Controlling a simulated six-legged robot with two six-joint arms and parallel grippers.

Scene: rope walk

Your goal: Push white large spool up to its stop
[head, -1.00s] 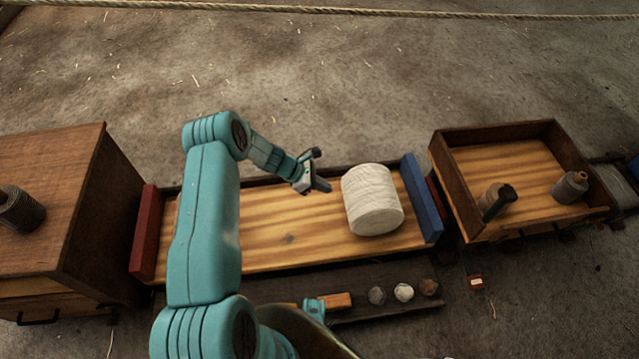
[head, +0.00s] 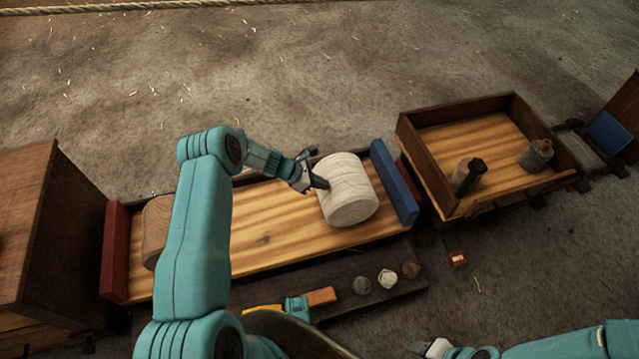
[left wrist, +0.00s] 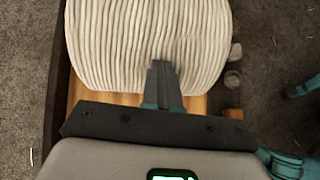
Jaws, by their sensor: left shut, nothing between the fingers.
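The large white spool (head: 347,192) stands upright on the striped wooden bed, near its right end. A blue block (head: 394,183) crosses that end just right of the spool, with a narrow strip of wood between them. My left gripper (head: 318,183) is shut and empty, with its tips at the spool's left side. In the left wrist view the shut fingers (left wrist: 163,72) overlap the near edge of the ribbed spool (left wrist: 145,40); I cannot tell whether they press on it. My right gripper (head: 432,348) shows at the bottom edge, its jaws unclear.
A red block (head: 115,252) closes the bed's left end, with a tan wooden piece (head: 157,232) beside it. A tray (head: 452,205) with two small spools stands at the right. Several small lumps lie on the dark front ledge (head: 340,322). The bed's middle is clear.

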